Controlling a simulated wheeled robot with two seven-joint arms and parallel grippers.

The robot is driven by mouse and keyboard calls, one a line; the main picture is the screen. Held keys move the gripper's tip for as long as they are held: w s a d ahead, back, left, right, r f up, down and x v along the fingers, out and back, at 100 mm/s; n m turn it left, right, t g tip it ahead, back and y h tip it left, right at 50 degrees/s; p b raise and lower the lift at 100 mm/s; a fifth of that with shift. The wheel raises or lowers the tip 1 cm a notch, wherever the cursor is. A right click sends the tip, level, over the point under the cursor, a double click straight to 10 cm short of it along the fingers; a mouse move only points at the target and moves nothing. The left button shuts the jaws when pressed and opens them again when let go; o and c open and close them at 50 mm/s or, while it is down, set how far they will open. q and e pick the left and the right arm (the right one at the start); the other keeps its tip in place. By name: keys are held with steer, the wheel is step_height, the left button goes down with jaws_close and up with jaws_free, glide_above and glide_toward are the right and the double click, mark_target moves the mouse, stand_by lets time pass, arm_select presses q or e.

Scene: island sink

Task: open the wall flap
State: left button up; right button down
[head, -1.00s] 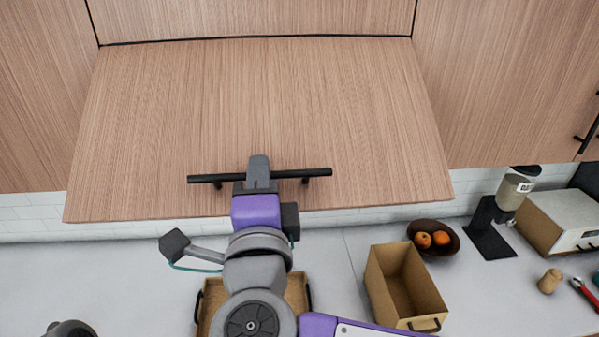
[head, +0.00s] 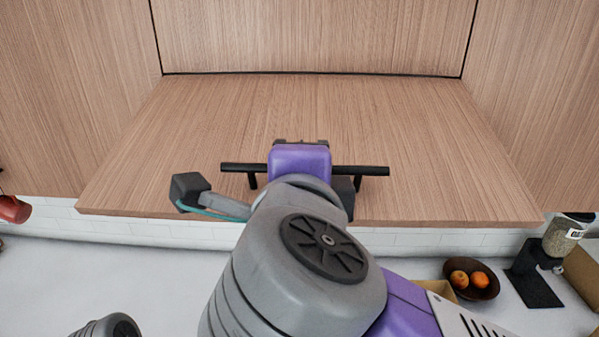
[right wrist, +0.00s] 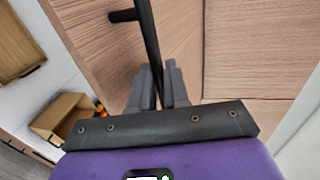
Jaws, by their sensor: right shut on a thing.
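The wall flap (head: 420,130) is a wood-grained panel hinged along its top edge. It is tilted outward from the cabinet front, its lower edge raised toward me. A black bar handle (head: 362,170) runs across its lower part. My right gripper (head: 300,145) is at the middle of the handle, its fingers mostly hidden behind my purple wrist. In the right wrist view, the two grey fingers (right wrist: 160,88) are shut on the handle (right wrist: 146,35), one on each side of the bar. My left gripper is not in view.
Closed wooden cabinet fronts (head: 60,100) flank the flap. Below on the white counter (head: 120,270) stand a brown bowl (head: 487,289) with orange fruit, a coffee grinder (head: 545,265) and a cardboard box (right wrist: 62,112). A red object (head: 14,210) is at the far left.

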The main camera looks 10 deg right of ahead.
steer(key=shift+w+d, duration=0.1)
steer(key=shift+d, duration=0.05)
steer(key=c, duration=1.3)
jaws_free()
steer(key=shift+w, duration=0.1)
steer(key=shift+c, duration=0.2)
steer(key=shift+w, duration=0.2)
steer(key=shift+s, duration=0.3)
steer(key=v, duration=0.7)
steer(key=shift+s, duration=0.15)
